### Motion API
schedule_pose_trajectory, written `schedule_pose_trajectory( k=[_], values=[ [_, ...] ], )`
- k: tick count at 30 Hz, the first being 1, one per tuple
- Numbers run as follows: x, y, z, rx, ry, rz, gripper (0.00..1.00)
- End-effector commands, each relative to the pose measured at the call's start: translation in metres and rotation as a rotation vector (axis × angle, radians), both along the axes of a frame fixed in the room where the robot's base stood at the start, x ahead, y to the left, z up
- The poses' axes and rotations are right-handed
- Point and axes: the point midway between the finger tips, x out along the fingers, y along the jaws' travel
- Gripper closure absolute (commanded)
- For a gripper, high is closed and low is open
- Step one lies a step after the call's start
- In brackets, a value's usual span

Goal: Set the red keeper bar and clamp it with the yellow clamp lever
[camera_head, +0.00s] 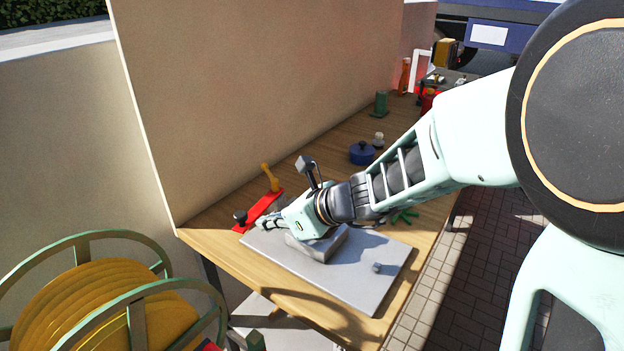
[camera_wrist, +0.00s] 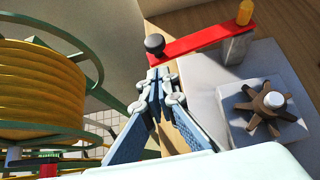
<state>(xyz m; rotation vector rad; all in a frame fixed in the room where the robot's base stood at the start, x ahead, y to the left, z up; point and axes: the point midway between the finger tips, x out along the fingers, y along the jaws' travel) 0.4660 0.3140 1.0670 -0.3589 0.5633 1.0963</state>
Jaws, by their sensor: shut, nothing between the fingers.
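The red keeper bar (camera_head: 262,209) lies at the left end of the table, with a black ball knob (camera_head: 240,216) at its near end. It also shows in the wrist view (camera_wrist: 205,41), reaching across a grey block (camera_wrist: 236,49). The yellow clamp lever (camera_head: 269,176) stands tilted at the bar's far end; only its yellow end (camera_wrist: 244,12) shows in the wrist view. My gripper (camera_head: 262,224) is shut and empty beside the knob end. In the wrist view its fingertips (camera_wrist: 159,78) are just below the black knob (camera_wrist: 154,45); contact cannot be told.
A grey plate (camera_head: 345,283) holds a block with a brown star knob (camera_wrist: 268,107), partly behind my arm in the head view. A yellow hose reel (camera_head: 105,305) stands at lower left. A beige wall (camera_head: 250,90) rises behind the table. A blue pot (camera_head: 361,153) stands farther back.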

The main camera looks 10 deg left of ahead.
Motion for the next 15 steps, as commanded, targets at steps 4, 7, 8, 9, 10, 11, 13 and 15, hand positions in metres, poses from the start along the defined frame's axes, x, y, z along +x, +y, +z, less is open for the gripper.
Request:
schedule_pose_trajectory(
  k=[4,7,8,9,10,11,13,15],
  values=[
    [0.009,0.022,-0.003,0.000,0.001,0.003,1.00],
    [0.014,0.030,-0.004,0.000,-0.001,0.002,1.00],
    [0.014,0.032,-0.005,0.000,0.000,0.001,1.00],
    [0.015,0.034,-0.005,0.000,0.001,0.001,1.00],
    [0.016,0.035,-0.005,0.000,0.001,0.001,1.00],
    [0.016,0.035,-0.006,0.000,0.001,0.001,1.00],
    [0.017,0.036,-0.006,0.000,0.000,0.000,1.00],
    [0.017,0.036,-0.006,0.001,0.000,0.000,1.00]
  ],
)
